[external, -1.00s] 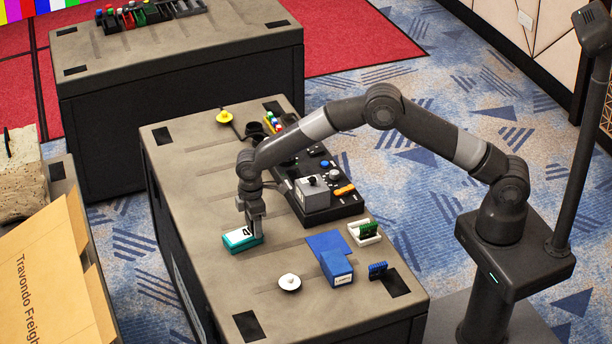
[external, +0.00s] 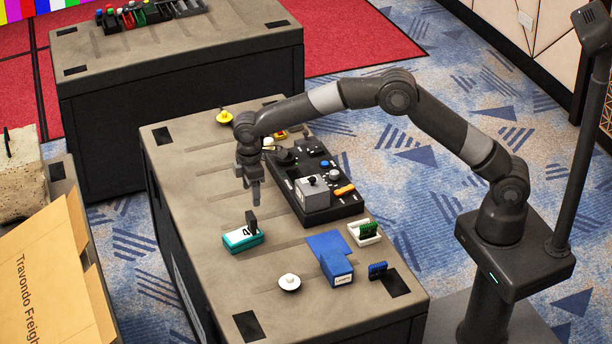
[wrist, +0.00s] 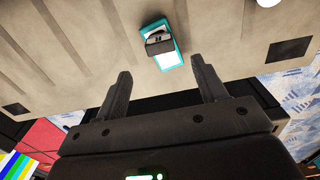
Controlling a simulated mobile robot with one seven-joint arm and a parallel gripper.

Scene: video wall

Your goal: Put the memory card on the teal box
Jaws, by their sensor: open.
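The teal box (external: 243,239) with a white top lies on the grey worktable, left of the black control panel. A small dark upright card, which looks like the memory card (external: 251,222), stands on its top. In the wrist view the teal box (wrist: 171,58) is beyond my fingertips, with the dark card (wrist: 159,46) on it. My gripper (external: 252,198) is open and empty, above and behind the box, apart from the card. In the wrist view its two fingers (wrist: 160,80) are spread with nothing between them.
A black control panel (external: 318,205) with knobs is right of the box. A blue box (external: 336,268), a white holder with a green card (external: 366,232), a blue card (external: 378,270) and a white disc (external: 289,282) lie nearer the front. The table's left strip is clear.

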